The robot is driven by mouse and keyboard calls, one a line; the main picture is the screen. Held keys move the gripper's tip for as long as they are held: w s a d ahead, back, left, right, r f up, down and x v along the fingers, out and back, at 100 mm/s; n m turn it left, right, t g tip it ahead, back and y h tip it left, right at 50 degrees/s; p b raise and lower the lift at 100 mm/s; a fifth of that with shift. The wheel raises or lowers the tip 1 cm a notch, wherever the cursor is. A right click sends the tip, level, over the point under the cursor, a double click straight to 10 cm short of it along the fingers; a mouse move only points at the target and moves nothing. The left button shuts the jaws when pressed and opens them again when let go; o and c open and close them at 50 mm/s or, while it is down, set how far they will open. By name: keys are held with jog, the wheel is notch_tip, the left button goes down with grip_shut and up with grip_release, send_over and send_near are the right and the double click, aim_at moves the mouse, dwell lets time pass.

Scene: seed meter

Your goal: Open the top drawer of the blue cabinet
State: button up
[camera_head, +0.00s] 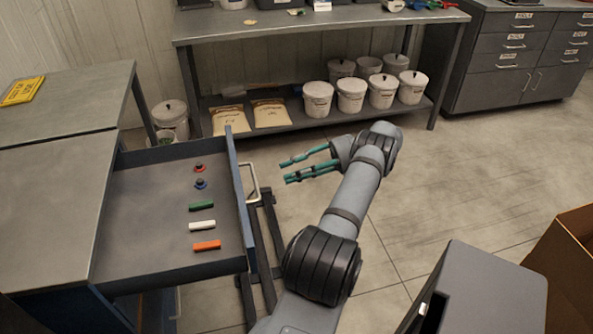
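The blue cabinet (68,310) stands at the left, mostly under a grey worktop. Its top drawer (150,230) is pulled well out, with a blue front (240,205) and a pale bar handle (254,182) on the outer face. Inside lie a green block (202,207), a white block (202,226), an orange block (206,246), and small red (199,168) and blue (201,184) knobbed pieces. My gripper (287,171) has teal fingers, spread apart with nothing between them. It is to the right of the handle and apart from it.
A workbench (320,22) stands behind, with white buckets (351,95) and sacks (270,113) on its lower shelf. Grey drawer units (515,60) are at the back right. A cardboard box (570,265) and a dark grey box (490,295) are at the lower right. Floor is open between.

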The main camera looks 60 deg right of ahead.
aim_at(255, 184)
jog(key=shift+s+d+r, duration=0.15)
jog(key=shift+s+d, duration=0.25)
dwell(0.3)
jog(key=x, duration=1.2)
jog(key=shift+w, duration=0.1)
jog(key=v, duration=1.1)
dwell(0.6)
